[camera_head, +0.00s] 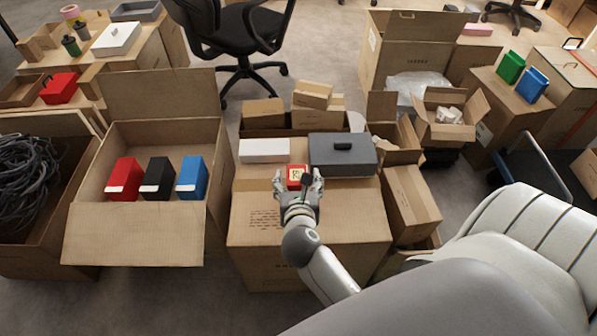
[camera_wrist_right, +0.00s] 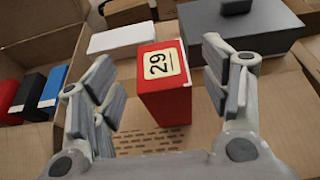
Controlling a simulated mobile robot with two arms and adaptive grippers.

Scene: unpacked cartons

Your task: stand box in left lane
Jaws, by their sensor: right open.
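A red box with a cream label reading 29 (camera_head: 297,172) stands on top of a closed carton (camera_head: 258,222) in the head view. My right gripper (camera_head: 298,184) is open at its near side. In the right wrist view the red box (camera_wrist_right: 163,85) stands between and just beyond the two open fingers (camera_wrist_right: 165,100), with no clear contact. An open carton (camera_head: 138,222) to the left holds a red box (camera_head: 124,178), a black box (camera_head: 158,177) and a blue box (camera_head: 191,176) side by side. No lane markings are distinct. My left gripper is not visible.
A white box (camera_head: 264,151) and a grey case with a dark handle (camera_head: 342,156) lie just behind the red box on the carton top. Smaller cartons (camera_head: 315,95) stand behind. The carton top's front left is clear.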

